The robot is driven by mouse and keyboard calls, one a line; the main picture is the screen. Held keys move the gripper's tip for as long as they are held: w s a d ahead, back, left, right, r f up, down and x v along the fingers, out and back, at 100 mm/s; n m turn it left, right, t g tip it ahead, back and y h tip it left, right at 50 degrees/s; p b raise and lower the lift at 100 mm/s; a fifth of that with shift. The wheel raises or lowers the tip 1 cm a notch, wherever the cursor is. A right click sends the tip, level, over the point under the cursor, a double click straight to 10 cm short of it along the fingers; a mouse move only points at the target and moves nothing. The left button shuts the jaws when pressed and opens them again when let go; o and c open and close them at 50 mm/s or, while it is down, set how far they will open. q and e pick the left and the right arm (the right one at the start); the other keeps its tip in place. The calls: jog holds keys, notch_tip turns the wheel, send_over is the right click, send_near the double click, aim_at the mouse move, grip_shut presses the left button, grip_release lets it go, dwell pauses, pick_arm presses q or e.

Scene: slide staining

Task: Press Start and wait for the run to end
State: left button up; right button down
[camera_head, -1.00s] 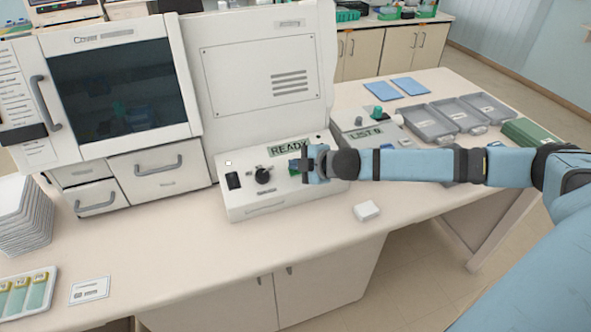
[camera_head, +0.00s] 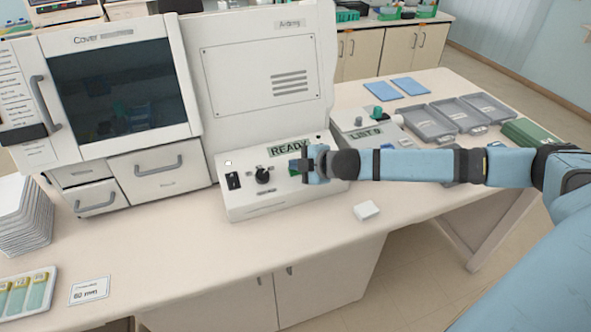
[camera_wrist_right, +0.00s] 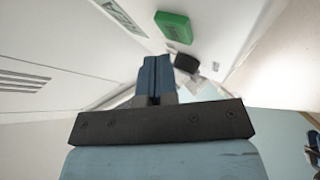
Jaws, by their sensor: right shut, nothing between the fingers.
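The white control panel (camera_head: 255,205) stands on the bench, and its display (camera_head: 288,147) reads READY. The green Start button (camera_head: 293,167) is partly hidden by my right gripper (camera_head: 304,166). The button also shows whole in the right wrist view (camera_wrist_right: 173,27), just beyond the fingertips (camera_wrist_right: 152,60). My right gripper is shut and empty, with its fingers close together. In the wrist view a small gap shows between the fingertips and the button; I cannot tell the exact depth. My left gripper is not in view.
A black knob (camera_head: 263,176) and a black switch (camera_head: 233,181) sit left of the button. A dark-windowed cover (camera_head: 120,90) stands at left. A small white block (camera_head: 367,211) lies in front of the panel. Grey trays (camera_head: 433,118) lie at right.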

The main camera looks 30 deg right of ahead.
jog(key=shift+f, duration=0.1)
dwell(0.5)
jog(key=shift+w+f, duration=0.15)
jog(key=shift+f, duration=0.15)
